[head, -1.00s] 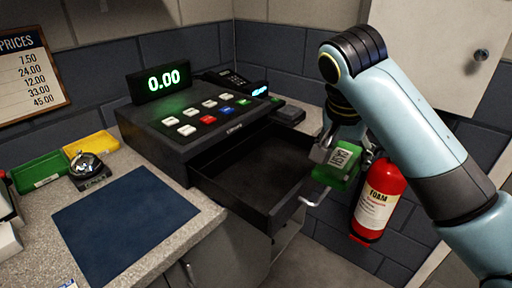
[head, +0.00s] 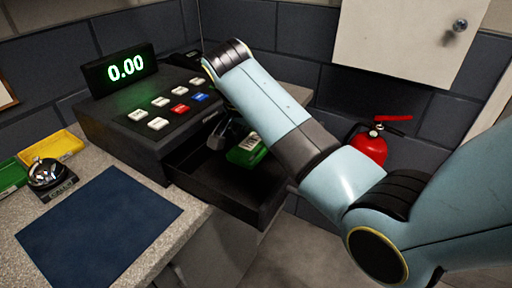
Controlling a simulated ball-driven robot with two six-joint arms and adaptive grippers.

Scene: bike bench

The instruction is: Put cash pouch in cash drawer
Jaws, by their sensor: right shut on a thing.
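The green cash pouch (head: 246,150) with a white label is over or inside the open cash drawer (head: 213,186); I cannot tell whether it touches the drawer floor. The drawer is black and pulled out from the till (head: 150,120), and looks otherwise empty. My right gripper (head: 231,141) is shut on the pouch at its left end; my right arm hides part of the pouch and the drawer's back right. My left gripper is not in view.
A dark blue mat (head: 98,226) lies on the counter before the till. A bell (head: 47,175) stands beside yellow (head: 52,146) and green trays at the left. A red fire extinguisher (head: 369,147) hangs on the wall to the right, behind my arm.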

